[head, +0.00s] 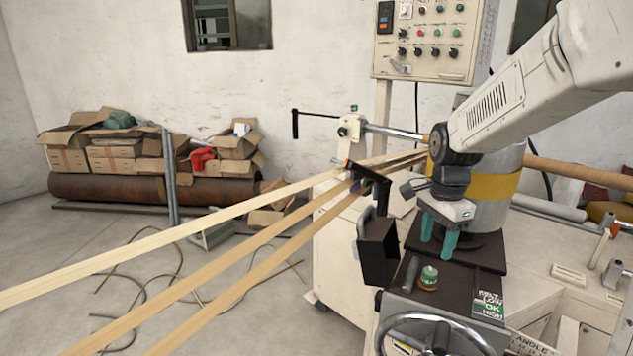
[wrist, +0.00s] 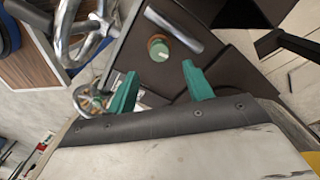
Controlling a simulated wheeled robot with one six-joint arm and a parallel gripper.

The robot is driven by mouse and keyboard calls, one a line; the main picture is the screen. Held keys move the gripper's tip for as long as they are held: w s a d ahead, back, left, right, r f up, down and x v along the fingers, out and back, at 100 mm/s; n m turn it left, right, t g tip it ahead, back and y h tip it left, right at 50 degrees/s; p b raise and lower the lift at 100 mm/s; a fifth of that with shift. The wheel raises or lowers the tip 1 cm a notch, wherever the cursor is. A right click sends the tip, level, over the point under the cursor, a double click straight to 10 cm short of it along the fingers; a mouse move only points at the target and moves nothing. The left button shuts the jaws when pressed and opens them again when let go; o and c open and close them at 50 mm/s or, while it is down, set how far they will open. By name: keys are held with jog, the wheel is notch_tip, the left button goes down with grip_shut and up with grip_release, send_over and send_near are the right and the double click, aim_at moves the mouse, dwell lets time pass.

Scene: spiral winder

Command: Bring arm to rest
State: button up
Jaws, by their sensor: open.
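My gripper (head: 438,238) has two teal fingers and hangs pointing down over the dark top of the winder's console. In the wrist view my gripper (wrist: 158,92) is open, with nothing between its fingers. A round green-topped knob (head: 428,278) stands on the dark panel just below and left of the fingers; the knob also shows in the wrist view (wrist: 160,48), beyond the fingertips. The fingers look apart from the knob. My white arm reaches in from the upper right.
Tan strips (head: 200,285) run from the lower left to the winder. A steel handwheel (head: 440,335) is in front. A black box (head: 377,250) sits left of the panel. A control cabinet (head: 428,40) stands behind. Cardboard boxes (head: 115,155) are at the back left.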

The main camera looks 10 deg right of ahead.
jog(key=shift+s+n, duration=0.1)
jog(key=shift+n, duration=0.4)
jog(key=s+a+r+n, duration=0.2)
jog(key=s+n, duration=0.3)
jog(key=s, duration=0.3)
jog(key=s+a+r+n+t, duration=0.1)
jog(key=s+a+r+n, duration=0.1)
jog(key=s+n, duration=0.3)
jog(key=s+a+r+n, duration=0.2)
jog(key=s+a+n, duration=0.2)
jog(key=s, duration=0.8)
jog(key=shift+n, duration=0.6)
jog(key=shift+r, duration=0.1)
